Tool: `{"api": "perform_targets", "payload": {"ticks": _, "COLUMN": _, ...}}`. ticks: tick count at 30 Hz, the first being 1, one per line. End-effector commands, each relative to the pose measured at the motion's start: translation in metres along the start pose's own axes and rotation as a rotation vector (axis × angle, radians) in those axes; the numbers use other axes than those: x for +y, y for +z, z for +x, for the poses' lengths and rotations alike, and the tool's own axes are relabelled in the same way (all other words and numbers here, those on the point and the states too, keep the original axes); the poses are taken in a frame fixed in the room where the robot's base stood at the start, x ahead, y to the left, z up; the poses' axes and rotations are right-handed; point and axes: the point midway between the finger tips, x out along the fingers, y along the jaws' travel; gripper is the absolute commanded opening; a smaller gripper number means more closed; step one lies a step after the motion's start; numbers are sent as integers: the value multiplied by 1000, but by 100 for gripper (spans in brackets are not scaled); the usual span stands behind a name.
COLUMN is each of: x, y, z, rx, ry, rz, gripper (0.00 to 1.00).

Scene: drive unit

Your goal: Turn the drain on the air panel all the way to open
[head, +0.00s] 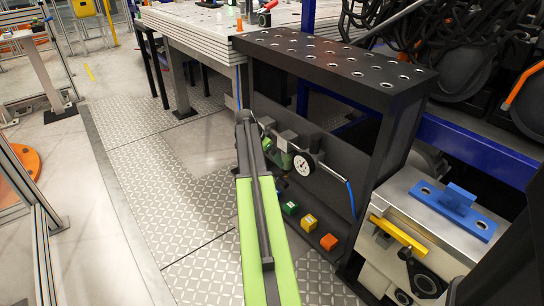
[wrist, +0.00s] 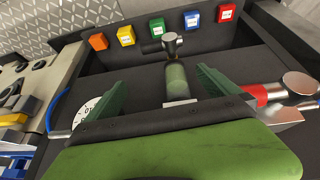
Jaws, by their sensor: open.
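In the wrist view, a green see-through bowl (wrist: 177,78) stands out between my fingers on the dark air panel (wrist: 130,68). At its far end is a small metal fitting with a dark cross handle (wrist: 170,43), which looks like the drain; its exact setting is hard to tell. My gripper (wrist: 165,80) is open, one green finger on each side of the bowl, with its tips short of the handle. I cannot tell whether the fingers touch the bowl. In the head view, the bowl (head: 284,160) shows partly behind my green arm, and the drain is hidden.
A round gauge (wrist: 90,112) with a blue hose sits left of the bowl in the wrist view. A red-ringed metal fitting (wrist: 265,94) is close on the right. Several coloured blocks (wrist: 157,29) line the panel beyond the drain. A steel bench with a blue bracket (head: 455,205) stands right.

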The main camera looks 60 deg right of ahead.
Motion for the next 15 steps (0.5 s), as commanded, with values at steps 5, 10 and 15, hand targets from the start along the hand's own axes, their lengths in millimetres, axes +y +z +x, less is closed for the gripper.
{"api": "perform_targets", "payload": {"ticks": 5, "x": 2, "y": -3, "z": -18, "rx": 0, "ry": 0, "rz": 0, "gripper": 100}}
{"api": "perform_targets", "payload": {"ticks": 10, "x": 3, "y": -4, "z": -32, "rx": 0, "ry": 0, "rz": -1, "gripper": 100}}
{"api": "perform_targets", "payload": {"ticks": 15, "x": 4, "y": -4, "z": -45, "rx": 0, "ry": 1, "rz": -1, "gripper": 100}}
